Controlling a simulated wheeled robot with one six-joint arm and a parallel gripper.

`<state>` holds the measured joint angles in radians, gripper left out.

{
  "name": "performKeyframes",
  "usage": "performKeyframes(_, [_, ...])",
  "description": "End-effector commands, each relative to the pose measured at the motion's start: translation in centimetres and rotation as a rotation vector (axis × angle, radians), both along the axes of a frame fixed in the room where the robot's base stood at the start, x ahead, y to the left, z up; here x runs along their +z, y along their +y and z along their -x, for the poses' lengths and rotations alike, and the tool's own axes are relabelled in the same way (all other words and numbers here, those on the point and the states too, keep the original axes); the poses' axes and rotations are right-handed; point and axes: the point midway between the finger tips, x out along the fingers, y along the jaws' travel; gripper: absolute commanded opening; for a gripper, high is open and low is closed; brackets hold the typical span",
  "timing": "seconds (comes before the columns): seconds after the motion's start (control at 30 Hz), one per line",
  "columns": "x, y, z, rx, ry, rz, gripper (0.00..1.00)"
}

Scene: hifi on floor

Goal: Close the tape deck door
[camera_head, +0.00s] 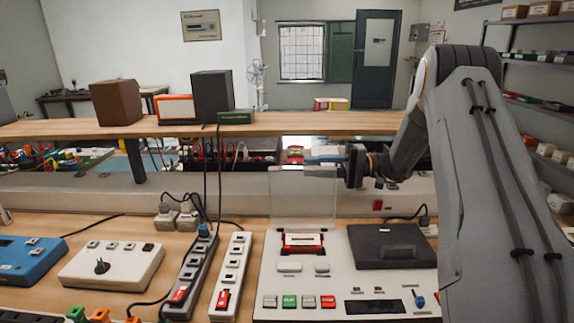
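The tape deck (280,284) is a pale, flat unit on the bench at centre right. Its clear door (303,200) stands upright, open, behind the cassette bay. A red and white cassette (302,241) shows in the bay in front of the door. My gripper (312,158) reaches in from the right at the height of the door's top edge. I cannot tell whether it touches the door or is behind it. Its fingers are small and seen from the side, so their opening is unclear.
A dark lidded panel (390,246) is on the deck's right side, with buttons and a slider in front. Two power strips (229,275) and a white control box (111,265) stand to the left. A wooden shelf (290,123) spans behind, close to my arm.

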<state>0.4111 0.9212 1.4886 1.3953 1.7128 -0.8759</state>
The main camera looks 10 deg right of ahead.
Motion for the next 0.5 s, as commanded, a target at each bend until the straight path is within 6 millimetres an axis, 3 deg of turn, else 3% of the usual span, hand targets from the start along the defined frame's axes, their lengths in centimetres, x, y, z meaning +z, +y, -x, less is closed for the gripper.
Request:
performKeyframes(0.27, [0.1,0.5,-0.3,-0.011,0.003,-0.009,0.26])
performKeyframes(0.5, [0.1,4.3,-1.0,-0.01,0.002,-0.007,0.26])
